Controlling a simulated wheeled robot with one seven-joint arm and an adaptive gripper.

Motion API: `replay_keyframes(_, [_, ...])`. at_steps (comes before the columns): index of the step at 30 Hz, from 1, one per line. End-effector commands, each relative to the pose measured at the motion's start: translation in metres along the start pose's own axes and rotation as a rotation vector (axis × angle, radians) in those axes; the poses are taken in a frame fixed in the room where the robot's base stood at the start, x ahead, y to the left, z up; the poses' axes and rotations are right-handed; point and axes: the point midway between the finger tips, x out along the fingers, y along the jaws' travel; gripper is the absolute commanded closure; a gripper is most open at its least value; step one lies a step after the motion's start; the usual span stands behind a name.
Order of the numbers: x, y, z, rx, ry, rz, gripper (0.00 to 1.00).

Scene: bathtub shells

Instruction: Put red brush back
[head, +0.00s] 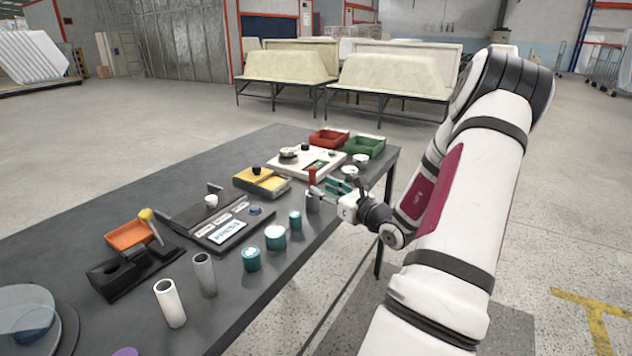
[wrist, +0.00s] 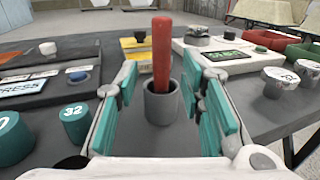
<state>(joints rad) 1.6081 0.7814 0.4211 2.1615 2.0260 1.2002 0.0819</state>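The red brush (head: 312,177) stands upright in a grey cup (head: 312,203) near the right edge of the dark table. In the wrist view its red handle (wrist: 162,50) rises from the grey cup (wrist: 160,107); its lower end is hidden inside. My gripper (head: 328,188) is at the cup's height, reaching in from the right side of the table. In the wrist view the gripper (wrist: 160,85) is open, with teal finger pads on both sides of the cup and brush and a gap on each side. It holds nothing.
Teal weights (head: 275,237) stand left of the cup along the table edge. A white scale (head: 306,162), a yellow box (head: 262,181), and red (head: 329,138) and green (head: 363,146) trays lie behind. Two pale tubes (head: 170,303) stand nearer.

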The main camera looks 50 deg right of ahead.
Motion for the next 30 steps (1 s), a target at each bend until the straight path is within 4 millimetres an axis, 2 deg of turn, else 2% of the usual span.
replay_keyframes(3, [-0.028,-0.001,0.001,0.000,0.001,-0.003,0.64])
replay_keyframes(10, [-0.067,0.000,0.000,0.000,0.001,-0.001,0.64])
replay_keyframes(16, [-0.082,0.000,0.000,0.000,-0.001,0.000,0.64])
replay_keyframes(19, [-0.084,0.001,0.001,-0.002,0.000,0.003,0.64])
replay_keyframes(21, [-0.079,0.009,0.004,-0.016,0.002,0.029,0.64])
replay_keyframes(23, [-0.071,0.025,0.012,-0.046,0.006,0.084,0.64])
replay_keyframes(26, [-0.052,0.081,0.033,-0.145,0.020,0.262,0.64])
replay_keyframes(29, [-0.041,0.162,0.057,-0.294,0.038,0.517,0.64])
replay_keyframes(30, [-0.042,0.195,0.065,-0.360,0.043,0.625,0.64])
